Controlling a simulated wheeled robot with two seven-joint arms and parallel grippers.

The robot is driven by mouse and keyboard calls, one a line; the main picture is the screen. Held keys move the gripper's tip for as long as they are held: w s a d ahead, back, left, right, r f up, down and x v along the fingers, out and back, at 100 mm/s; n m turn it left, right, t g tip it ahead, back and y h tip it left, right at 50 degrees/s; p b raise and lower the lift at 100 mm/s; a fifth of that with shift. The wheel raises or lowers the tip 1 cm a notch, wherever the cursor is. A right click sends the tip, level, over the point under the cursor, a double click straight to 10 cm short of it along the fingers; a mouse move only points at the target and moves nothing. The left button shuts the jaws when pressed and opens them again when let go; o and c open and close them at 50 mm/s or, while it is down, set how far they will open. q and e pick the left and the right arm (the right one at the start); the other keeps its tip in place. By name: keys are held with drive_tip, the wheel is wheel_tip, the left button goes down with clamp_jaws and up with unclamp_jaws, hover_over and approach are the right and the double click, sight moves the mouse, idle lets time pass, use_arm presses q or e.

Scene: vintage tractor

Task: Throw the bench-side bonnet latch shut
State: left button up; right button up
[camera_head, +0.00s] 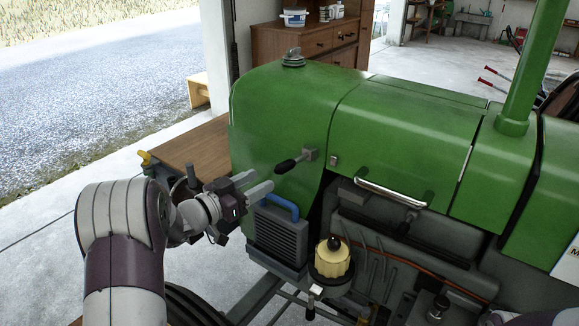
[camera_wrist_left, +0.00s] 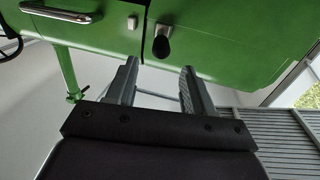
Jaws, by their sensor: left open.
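The green bonnet (camera_head: 375,125) fills the middle of the head view. On its side near the front is the latch (camera_head: 307,156), a grey block with a lever ending in a black grip (camera_head: 286,166). The lever points left, away from a small grey catch (camera_head: 333,160) across the panel seam. My left gripper (camera_head: 262,184) is open and empty, just below and left of the black grip. In the left wrist view the black grip (camera_wrist_left: 161,47) lies beyond the gap between the fingertips (camera_wrist_left: 159,68), apart from both. My right gripper is out of view.
A chrome handle (camera_head: 390,192) sits on the bonnet's lower edge, right of the latch. Below are a finned grey box with a blue handle (camera_head: 282,207) and a cream-coloured bowl (camera_head: 331,260). A wooden bench (camera_head: 190,149) stands behind my left arm.

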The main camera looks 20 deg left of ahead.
sight(289, 165)
use_arm(q)
drive_tip(key=p+x, duration=0.2)
drive_tip(key=x, duration=0.8)
drive_tip(key=shift+w+d, duration=0.2)
drive_tip(key=shift+w, duration=0.4)
clamp_jaws()
